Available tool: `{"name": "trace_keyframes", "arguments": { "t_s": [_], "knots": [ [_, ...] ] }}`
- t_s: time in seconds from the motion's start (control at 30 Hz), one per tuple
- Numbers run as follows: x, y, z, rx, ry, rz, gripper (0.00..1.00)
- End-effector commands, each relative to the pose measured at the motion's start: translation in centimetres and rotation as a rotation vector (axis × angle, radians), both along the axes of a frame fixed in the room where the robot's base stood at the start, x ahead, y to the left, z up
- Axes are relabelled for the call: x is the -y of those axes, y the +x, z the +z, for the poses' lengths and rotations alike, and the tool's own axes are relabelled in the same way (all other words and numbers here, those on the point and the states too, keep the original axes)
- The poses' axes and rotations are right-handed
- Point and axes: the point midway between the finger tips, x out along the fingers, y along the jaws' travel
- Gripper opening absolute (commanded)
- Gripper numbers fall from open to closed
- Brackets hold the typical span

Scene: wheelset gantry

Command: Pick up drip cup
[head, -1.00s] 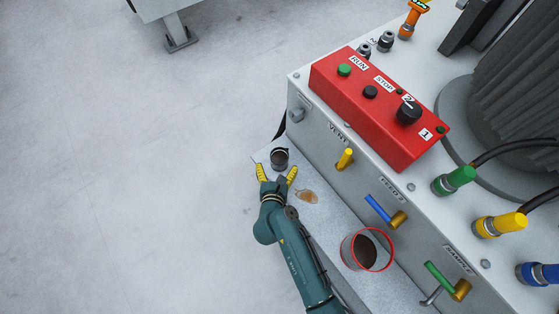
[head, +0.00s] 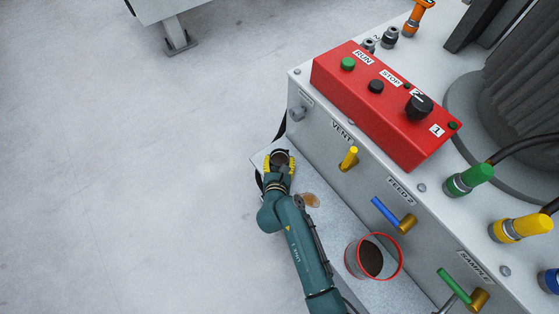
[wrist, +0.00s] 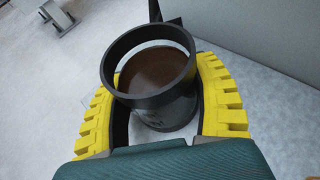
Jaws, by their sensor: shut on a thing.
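The drip cup (wrist: 148,62) is a small dark-rimmed cup with brown liquid inside. In the head view the drip cup (head: 279,157) stands near the far end of the grey ledge, below the vent lever. My gripper (head: 279,164) has its yellow fingers on both sides of the cup, and it is shut on it. In the wrist view my gripper (wrist: 160,108) shows a yellow finger along each side of the cup. The cup looks upright, and I cannot tell whether its base is off the ledge.
A red-rimmed container (head: 394,277) with dark contents stands nearer on the ledge (head: 330,226). The yellow vent lever (head: 349,158) and blue feed lever (head: 385,212) stick out from the cabinet. Open floor lies left.

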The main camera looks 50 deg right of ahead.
Motion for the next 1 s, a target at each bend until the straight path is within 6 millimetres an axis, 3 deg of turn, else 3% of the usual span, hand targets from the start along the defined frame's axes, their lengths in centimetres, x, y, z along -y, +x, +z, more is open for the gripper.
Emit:
{"name": "trace_keyframes", "arguments": {
  "t_s": [0.33, 0.73, 1.0],
  "knots": [
    [0.0, 0.1, 0.6, 0.003, -0.001, 0.001, 0.23],
    [0.0, 0.0, 9.0, 0.002, -0.001, 0.001, 0.23],
    [0.0, 0.0, 10.1, 0.001, -0.001, 0.0, 0.23]
  ]
}}
